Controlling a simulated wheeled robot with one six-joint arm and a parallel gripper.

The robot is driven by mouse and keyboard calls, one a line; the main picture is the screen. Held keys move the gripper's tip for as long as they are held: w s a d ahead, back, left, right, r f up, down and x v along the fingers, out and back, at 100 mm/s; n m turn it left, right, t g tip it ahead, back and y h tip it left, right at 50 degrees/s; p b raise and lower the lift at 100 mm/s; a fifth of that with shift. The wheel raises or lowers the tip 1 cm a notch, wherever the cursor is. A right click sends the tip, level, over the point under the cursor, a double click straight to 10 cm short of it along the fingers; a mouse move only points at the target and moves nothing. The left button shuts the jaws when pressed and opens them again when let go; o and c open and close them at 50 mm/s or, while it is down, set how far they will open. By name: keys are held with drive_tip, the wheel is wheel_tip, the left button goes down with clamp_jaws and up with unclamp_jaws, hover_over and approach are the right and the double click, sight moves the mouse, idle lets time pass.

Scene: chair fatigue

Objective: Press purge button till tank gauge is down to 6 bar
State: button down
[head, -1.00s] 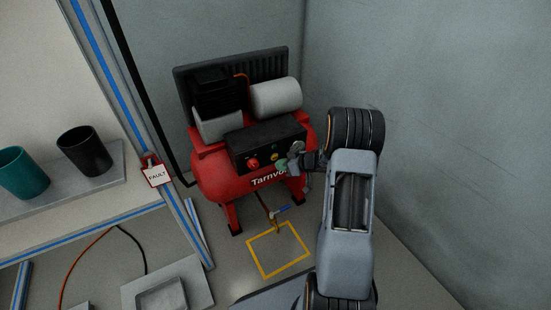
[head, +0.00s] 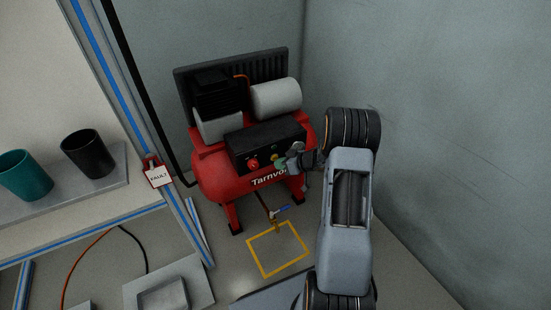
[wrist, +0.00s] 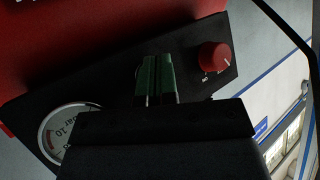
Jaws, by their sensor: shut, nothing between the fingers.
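The red compressor (head: 215,180) stands in the corner with a black control panel (head: 244,146) on its front. My gripper (head: 281,163) is shut and empty, with its green fingertips at the right part of this panel. In the wrist view, the shut fingers (wrist: 155,75) point at the black panel, between a red knob (wrist: 213,55) and a round white gauge (wrist: 68,132). The gauge is partly covered by my gripper; "bar" and "10" show, but I cannot read its needle. The purge button is not clearly visible; the fingers may hide it. I cannot tell whether they touch the panel.
A workbench (head: 75,222) with a teal cup (head: 24,176) and a black cup (head: 88,154) is at left. A FAULT tag (head: 158,176) hangs on its post. A yellow square (head: 278,249) marks the floor below the compressor. Walls close in behind and right.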

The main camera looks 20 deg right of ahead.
drive_tip(key=shift+w+p, duration=0.3)
drive_tip(key=shift+w, duration=0.05)
idle(0.5)
drive_tip(key=shift+s, duration=0.1)
idle(0.9)
drive_tip(key=shift+s+p, duration=0.55)
drive_tip(key=shift+s, duration=0.15)
drive_tip(key=shift+s+d+p, duration=0.2)
drive_tip(key=shift+s+p, duration=0.35)
drive_tip(key=shift+s, duration=0.7)
drive_tip(key=shift+s+d+p, duration=0.15)
drive_tip(key=shift+s+p, duration=0.35)
drive_tip(key=shift+s, duration=0.7)
